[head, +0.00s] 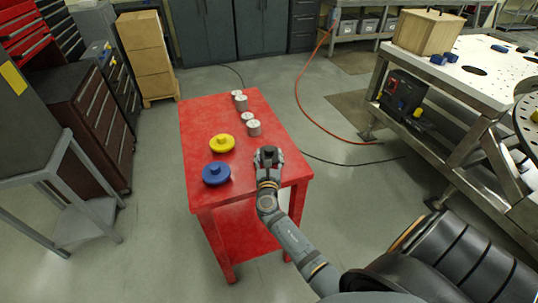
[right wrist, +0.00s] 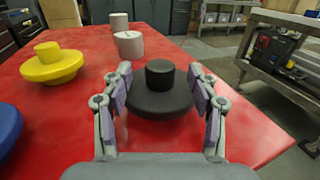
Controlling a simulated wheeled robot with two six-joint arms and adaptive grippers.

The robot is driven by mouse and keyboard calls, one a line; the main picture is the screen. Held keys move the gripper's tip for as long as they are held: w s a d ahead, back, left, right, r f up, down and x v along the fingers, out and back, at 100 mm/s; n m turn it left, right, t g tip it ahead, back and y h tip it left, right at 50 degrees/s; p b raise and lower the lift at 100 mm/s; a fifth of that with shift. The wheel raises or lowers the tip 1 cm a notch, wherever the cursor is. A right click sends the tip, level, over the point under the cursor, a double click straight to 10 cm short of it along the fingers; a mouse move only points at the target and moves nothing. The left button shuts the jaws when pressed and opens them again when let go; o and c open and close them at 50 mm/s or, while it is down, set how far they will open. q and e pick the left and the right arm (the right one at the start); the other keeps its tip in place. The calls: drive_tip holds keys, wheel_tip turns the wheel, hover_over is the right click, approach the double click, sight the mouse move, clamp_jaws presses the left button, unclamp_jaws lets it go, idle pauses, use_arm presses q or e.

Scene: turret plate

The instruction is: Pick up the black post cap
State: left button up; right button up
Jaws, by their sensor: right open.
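The black post cap (right wrist: 160,100) stands upright on the red table (head: 210,125), a wide round flange with a short cylinder knob on top. In the head view the cap (head: 269,152) shows only in part, between the fingers. My right gripper (right wrist: 161,90) is open, with one purple-padded finger on each side of the cap. The pads are near the flange's sides; I cannot tell whether they touch it. In the head view the right gripper (head: 268,155) is at the table's right edge. My left gripper is not in view.
A yellow cap (head: 222,143) and a blue cap (head: 216,173) sit left of the gripper. Several grey-white cylinders (head: 253,128) stand farther back on the table. A steel workbench (head: 470,85) is to the right.

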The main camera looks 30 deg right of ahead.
sight(269, 153)
drive_tip(key=x, duration=0.3)
drive_tip(key=shift+w+f, duration=0.1)
drive_tip(key=shift+f, duration=0.05)
drive_tip(key=shift+c, duration=1.3)
clamp_jaws()
